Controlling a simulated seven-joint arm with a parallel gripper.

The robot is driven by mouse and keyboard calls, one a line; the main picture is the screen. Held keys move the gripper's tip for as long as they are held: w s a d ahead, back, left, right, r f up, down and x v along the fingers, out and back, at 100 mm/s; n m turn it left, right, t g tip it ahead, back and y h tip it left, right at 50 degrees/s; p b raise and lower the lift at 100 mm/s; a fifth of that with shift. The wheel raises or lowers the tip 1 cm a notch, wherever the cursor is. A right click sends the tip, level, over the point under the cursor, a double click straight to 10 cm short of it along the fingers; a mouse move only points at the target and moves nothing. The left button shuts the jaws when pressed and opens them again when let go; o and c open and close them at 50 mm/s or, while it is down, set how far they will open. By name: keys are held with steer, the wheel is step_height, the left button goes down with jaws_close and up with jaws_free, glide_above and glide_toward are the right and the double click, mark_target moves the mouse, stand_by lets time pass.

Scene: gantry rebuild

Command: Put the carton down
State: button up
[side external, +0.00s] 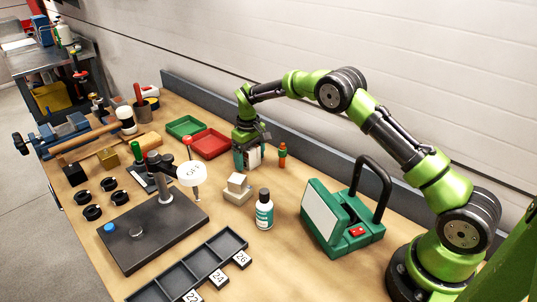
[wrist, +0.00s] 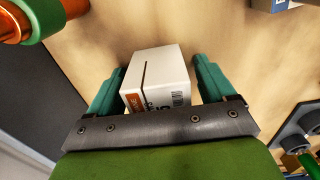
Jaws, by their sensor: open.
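The carton (wrist: 158,72) is a small white box with an orange patch and black print, including a barcode. In the wrist view it sits between the two teal fingers of my gripper (wrist: 161,68). The fingers are open, with a clear gap on the carton's right side and a narrower one at its left. In the side view my gripper (side external: 250,165) is low over the wooden bench, and the carton (side external: 255,157) shows partly between the fingers. The carton appears to rest on the bench, but its lower edge is partly hidden.
A red tray (side external: 210,144) and a green tray (side external: 186,126) lie left of my gripper. A small orange-and-green item (side external: 282,155) stands close at right. Pale blocks (side external: 237,190), a bottle (side external: 264,212) and a green case (side external: 325,215) are nearer the camera. A low wall (side external: 310,150) runs behind.

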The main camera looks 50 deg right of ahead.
step_height(320, 180, up, 12)
steer(key=shift+r, duration=0.25)
steer(key=s+a+r+m+t+y, duration=0.1)
steer(key=s+a+r+t, duration=0.1)
steer(key=s+r, duration=0.6)
steer(key=s+a+r+m+t, duration=0.1)
steer(key=s+a+r+t, duration=0.1)
steer(key=s+r, duration=0.55)
steer(key=s+a+f+m+t, duration=0.1)
steer(key=s+f, duration=0.1)
steer(key=s, duration=0.7)
steer(key=s+a+f+m+t+y, duration=0.1)
steer(key=s+f+t, duration=0.1)
steer(key=s, duration=0.7)
steer(key=shift+a, duration=0.4)
